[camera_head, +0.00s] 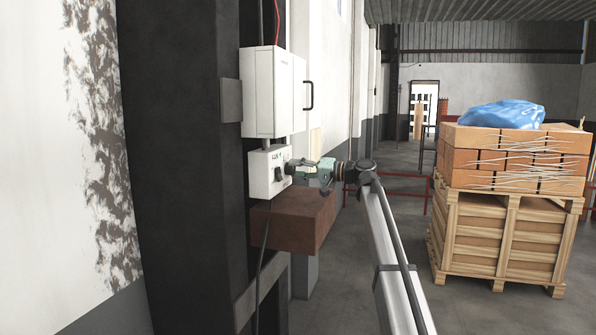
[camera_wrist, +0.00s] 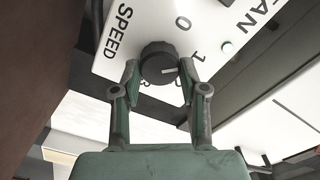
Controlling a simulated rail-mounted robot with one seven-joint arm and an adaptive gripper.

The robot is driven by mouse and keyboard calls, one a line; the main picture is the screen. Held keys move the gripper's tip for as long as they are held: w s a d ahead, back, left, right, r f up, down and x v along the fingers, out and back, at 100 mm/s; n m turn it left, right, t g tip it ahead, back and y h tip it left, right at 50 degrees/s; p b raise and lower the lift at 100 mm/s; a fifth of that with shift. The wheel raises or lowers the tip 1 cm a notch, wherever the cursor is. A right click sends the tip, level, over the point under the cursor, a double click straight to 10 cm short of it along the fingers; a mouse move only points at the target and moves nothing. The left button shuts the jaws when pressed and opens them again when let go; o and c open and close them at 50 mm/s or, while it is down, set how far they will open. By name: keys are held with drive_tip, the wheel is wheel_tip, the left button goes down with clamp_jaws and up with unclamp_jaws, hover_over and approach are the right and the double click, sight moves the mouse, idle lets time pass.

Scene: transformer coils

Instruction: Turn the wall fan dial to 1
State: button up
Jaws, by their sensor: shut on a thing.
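The round black dial (camera_wrist: 157,58) sits on the white fan control panel (camera_wrist: 122,62), marked SPEED and FAN, in the wrist view. Numbers 0 and 1 are printed around it; others below are partly hidden by my fingers. Its white pointer line points to the right in the picture, a little below the 1. My gripper (camera_wrist: 160,72) has one finger on each side of the dial and is shut on it. In the head view my gripper (camera_head: 290,166) reaches the front of the white control box (camera_head: 262,183), where it hides the dial.
A white cabinet (camera_head: 273,95) with a black handle hangs just above the control box. A brown beam (camera_head: 300,217) juts out just below my gripper. A pallet of bricks (camera_head: 515,160) on a wooden crate (camera_head: 500,235) stands well to the right, with open floor between.

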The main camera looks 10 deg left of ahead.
drive_tip(key=shift+m, duration=1)
drive_tip(key=o, duration=1.1)
drive_tip(key=shift+a, duration=0.1)
drive_tip(key=shift+o, duration=0.2)
drive_tip(key=v, duration=1.2)
